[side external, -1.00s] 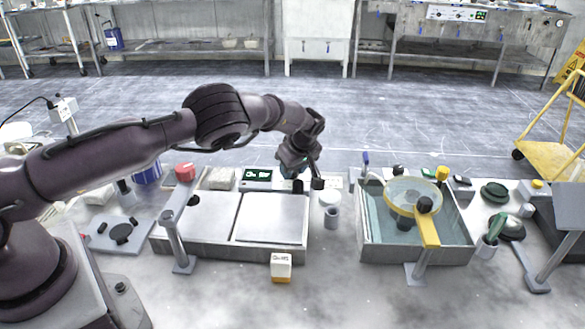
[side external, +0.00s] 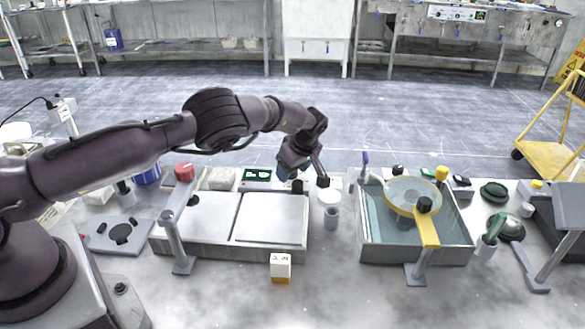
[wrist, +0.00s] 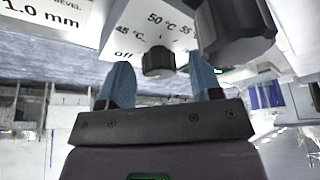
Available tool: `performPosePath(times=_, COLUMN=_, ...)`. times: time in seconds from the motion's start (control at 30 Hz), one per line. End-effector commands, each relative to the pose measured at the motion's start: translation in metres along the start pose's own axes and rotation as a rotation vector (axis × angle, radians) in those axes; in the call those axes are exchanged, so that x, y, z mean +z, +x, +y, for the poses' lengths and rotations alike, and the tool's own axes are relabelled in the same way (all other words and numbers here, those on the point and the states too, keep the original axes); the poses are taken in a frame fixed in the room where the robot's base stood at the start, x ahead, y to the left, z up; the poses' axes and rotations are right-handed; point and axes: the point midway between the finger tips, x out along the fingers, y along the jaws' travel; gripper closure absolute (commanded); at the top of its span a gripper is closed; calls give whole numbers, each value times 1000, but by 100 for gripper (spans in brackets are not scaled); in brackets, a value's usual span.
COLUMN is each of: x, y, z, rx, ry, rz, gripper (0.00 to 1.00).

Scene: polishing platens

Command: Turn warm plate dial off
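The warm plate dial (wrist: 158,62) is a small black ribbed knob on a white panel in the wrist view. Printed marks around it read off, 45 °C, 50 °C and 55. I cannot tell which mark it points to. My gripper (wrist: 160,72) has its two blue fingers apart, one on each side of the dial, with gaps visible between them and the knob. In the side view my gripper (side external: 291,174) is low behind the white warm plate (side external: 270,219), and the dial is hard to make out there.
A large black cylinder (wrist: 236,32) stands close beside the right finger in the wrist view.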

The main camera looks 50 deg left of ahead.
Motion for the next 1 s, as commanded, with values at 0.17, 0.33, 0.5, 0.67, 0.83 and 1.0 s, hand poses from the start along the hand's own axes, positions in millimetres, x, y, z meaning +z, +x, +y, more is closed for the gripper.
performPosePath(times=0.17, x=0, y=0, z=0, rx=1, ry=1, rz=1, gripper=42)
performPosePath(times=0.33, x=0, y=-10, z=1, rx=3, ry=1, rz=1, gripper=42)
performPosePath(times=0.5, x=0, y=-41, z=1, rx=5, ry=1, rz=0, gripper=42)
performPosePath(times=0.67, x=0, y=-78, z=1, rx=6, ry=0, rz=-1, gripper=42)
performPosePath(times=0.83, x=0, y=-109, z=0, rx=4, ry=1, rz=0, gripper=42)
performPosePath(times=1.0, x=0, y=-126, z=0, rx=2, ry=1, rz=1, gripper=42)
